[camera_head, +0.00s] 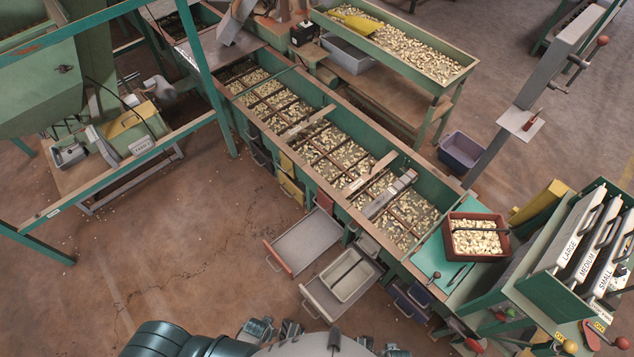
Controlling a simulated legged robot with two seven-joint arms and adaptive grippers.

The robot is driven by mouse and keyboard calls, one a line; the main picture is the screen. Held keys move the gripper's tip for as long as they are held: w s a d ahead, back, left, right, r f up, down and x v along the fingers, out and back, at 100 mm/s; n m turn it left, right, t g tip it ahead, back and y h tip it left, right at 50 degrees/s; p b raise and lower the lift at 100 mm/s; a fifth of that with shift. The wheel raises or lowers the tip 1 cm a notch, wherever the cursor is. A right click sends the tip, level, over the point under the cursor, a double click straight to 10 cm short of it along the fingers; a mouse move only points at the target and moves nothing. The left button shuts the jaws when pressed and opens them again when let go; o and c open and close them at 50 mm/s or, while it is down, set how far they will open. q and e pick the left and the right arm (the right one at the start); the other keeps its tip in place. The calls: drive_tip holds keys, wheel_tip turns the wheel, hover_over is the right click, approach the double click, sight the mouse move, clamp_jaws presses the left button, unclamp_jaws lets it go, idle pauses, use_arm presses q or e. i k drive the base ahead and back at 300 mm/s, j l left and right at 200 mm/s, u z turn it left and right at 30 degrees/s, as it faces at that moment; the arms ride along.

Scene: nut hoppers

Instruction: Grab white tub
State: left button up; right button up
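A pale off-white tub (359,282) with a divider along its middle sits in a pulled-out drawer (318,302) at the front of the long green sorting bench. It looks empty. My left gripper (273,329) is at the bottom edge, below and left of the tub. Its two fingers are apart with nothing between them. My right gripper (381,347) shows only at its tips at the bottom edge, below the tub. The tips are apart and nothing shows between them. Neither gripper touches the tub.
Another open drawer (305,240) is up and left of the tub. The long bench (232,115) holds nuts in compartments. A red-brown tray (457,274) of nuts stands at its right end, near a rack (560,292) of labelled screens.

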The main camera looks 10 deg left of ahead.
sight(347, 276)
drive_tip(key=k+u, duration=0.15)
drive_tip(key=k, duration=0.6)
drive_tip(key=k+j+u, duration=0.1)
drive_tip(key=k, duration=0.6)
